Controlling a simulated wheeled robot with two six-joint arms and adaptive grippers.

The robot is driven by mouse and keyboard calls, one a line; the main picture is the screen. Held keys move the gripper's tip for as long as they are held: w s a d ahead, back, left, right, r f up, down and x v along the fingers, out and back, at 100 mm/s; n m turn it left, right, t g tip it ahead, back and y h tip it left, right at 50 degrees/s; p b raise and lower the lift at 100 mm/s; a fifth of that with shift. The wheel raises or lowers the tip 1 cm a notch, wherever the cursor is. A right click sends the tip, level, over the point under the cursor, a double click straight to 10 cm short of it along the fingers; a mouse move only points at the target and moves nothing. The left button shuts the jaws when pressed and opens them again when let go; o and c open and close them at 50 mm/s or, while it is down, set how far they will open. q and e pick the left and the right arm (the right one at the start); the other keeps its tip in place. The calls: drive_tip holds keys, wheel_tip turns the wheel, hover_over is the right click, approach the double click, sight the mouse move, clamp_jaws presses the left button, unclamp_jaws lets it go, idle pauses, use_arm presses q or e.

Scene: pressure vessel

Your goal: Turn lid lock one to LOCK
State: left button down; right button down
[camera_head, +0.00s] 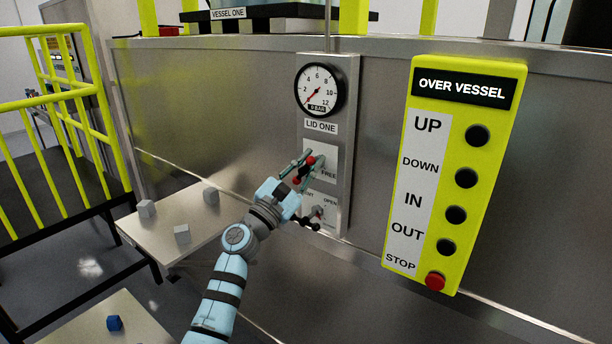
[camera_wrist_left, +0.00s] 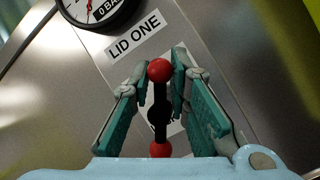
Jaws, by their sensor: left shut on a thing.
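The lid lock one handle is a black bar with a red ball at each end (camera_head: 310,160), on a white plate under the LID ONE label (camera_head: 321,127). FREE is readable on the plate; the rest of its lettering is hidden by my gripper. My left gripper (camera_head: 303,168) is at the handle, shut on it. In the left wrist view the handle (camera_wrist_left: 159,92) stands upright in the picture between the two teal fingers (camera_wrist_left: 160,88) of my left gripper, one red ball near the fingertips and the other near the palm. My right gripper is not in view.
A pressure gauge (camera_head: 319,90) sits above the lock. A lower control (camera_head: 318,212) with a plate reading OPEN is just beneath my gripper. A yellow OVER VESSEL button panel (camera_head: 455,175) is to the right. A table (camera_head: 160,240) with small cubes stands left.

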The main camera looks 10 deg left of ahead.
use_arm(q)
drive_tip(key=shift+s+d+f+m+g+h+b, duration=0.15)
drive_tip(key=shift+f+m+g+h+b, duration=0.25)
drive_tip(key=shift+m+g+h+b, duration=1.4)
drive_tip(key=shift+d+f+m+g+y+b, duration=0.3)
drive_tip(key=shift+m+b, duration=0.85)
drive_tip(key=shift+m, duration=2.2)
drive_tip(key=shift+s+d+f+m+g+h+b, duration=0.1)
drive_tip(key=shift+f+m+g+h+b, duration=0.5)
drive_tip(key=shift+m+g+b, duration=1.35)
drive_tip(key=shift+r+m+t+p, duration=0.15)
drive_tip(key=shift+m+t+p, duration=0.3)
drive_tip(key=shift+m+t, duration=0.35)
drive_tip(key=c, duration=1.7)
unclamp_jaws()
drive_tip(key=shift+o, duration=0.2)
